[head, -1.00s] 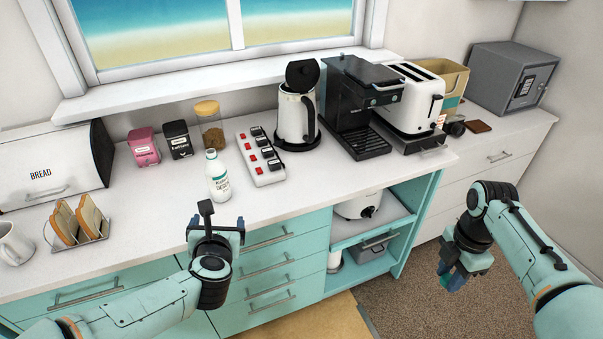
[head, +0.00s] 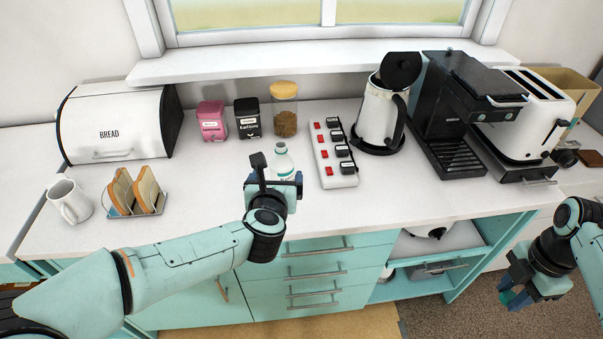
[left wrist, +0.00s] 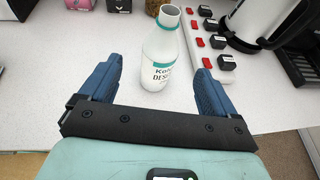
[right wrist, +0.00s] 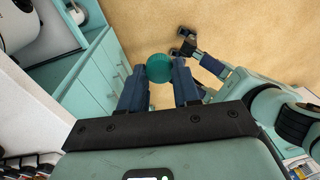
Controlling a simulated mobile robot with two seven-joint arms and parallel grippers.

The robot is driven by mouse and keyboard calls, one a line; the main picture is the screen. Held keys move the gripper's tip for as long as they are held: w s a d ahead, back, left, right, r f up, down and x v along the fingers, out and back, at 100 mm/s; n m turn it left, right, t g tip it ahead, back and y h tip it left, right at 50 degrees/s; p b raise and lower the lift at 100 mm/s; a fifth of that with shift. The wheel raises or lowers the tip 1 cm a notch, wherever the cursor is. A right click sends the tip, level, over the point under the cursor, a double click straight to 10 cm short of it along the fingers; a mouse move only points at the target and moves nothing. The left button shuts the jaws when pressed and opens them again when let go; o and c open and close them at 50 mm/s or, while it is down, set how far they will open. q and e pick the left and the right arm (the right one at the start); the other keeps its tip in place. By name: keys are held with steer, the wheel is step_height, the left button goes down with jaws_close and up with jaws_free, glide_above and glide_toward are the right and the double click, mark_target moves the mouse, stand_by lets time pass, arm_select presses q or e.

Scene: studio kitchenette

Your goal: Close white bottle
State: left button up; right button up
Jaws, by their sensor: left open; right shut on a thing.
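The white bottle (head: 282,163) stands upright on the counter, its lower part hidden behind my left gripper (head: 275,185). In the left wrist view the bottle (left wrist: 160,58) has a bare, open neck and a printed label. My open left gripper (left wrist: 157,75) has one finger on either side of the bottle's lower part, with gaps showing between fingers and bottle. My right gripper (head: 517,292) is low at the right, in front of the cabinets. In the right wrist view it (right wrist: 160,85) is shut on a round teal cap (right wrist: 160,66).
A power strip (head: 335,160) lies right of the bottle, with a kettle (head: 378,115) beyond it. A glass jar (head: 285,115), a black tin (head: 247,122) and a pink tin (head: 212,124) stand behind. A toast rack (head: 140,205) and mug (head: 69,201) are left.

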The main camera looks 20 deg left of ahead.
mark_target(280, 168)
arm_select(q)
steer(key=x, duration=0.6)
steer(key=shift+w+a+f, duration=0.1)
steer(key=shift+w+f, duration=0.1)
steer(key=shift+w, duration=0.05)
steer(key=x, duration=0.5)
steer(key=shift+f+p, duration=0.35)
steer(key=shift+d, duration=0.2)
steer(key=c, duration=1.1)
